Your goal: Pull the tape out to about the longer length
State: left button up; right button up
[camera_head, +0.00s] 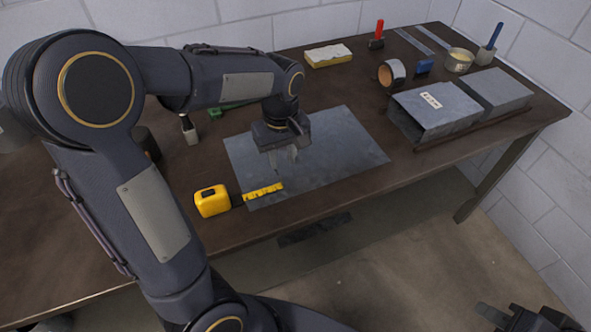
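The yellow tape measure (211,201) stands on the table at the front left corner of a flat grey metal sheet (340,150). A short length of yellow tape (263,191) reaches right from its case and lies over the sheet's front left corner. My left gripper (285,168) points down above the sheet, behind and above the tape's free end, apparently apart from it. My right gripper (524,318) is partly in view at the bottom right, over the floor, away from the table.
A formed grey duct piece (437,107) and another (494,90) lie at the right. Behind them are a tape roll (392,72), a tin (459,60), a blue-handled tool (489,46) and a yellow-white block (328,55). The sheet's right part is bare.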

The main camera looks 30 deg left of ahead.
aim_at(283, 179)
pick_arm(q)
notch_tip(283, 179, down, 7)
jog(key=shift+r, duration=0.1)
jog(key=shift+s, duration=0.1)
grip_shut()
dwell(0.4)
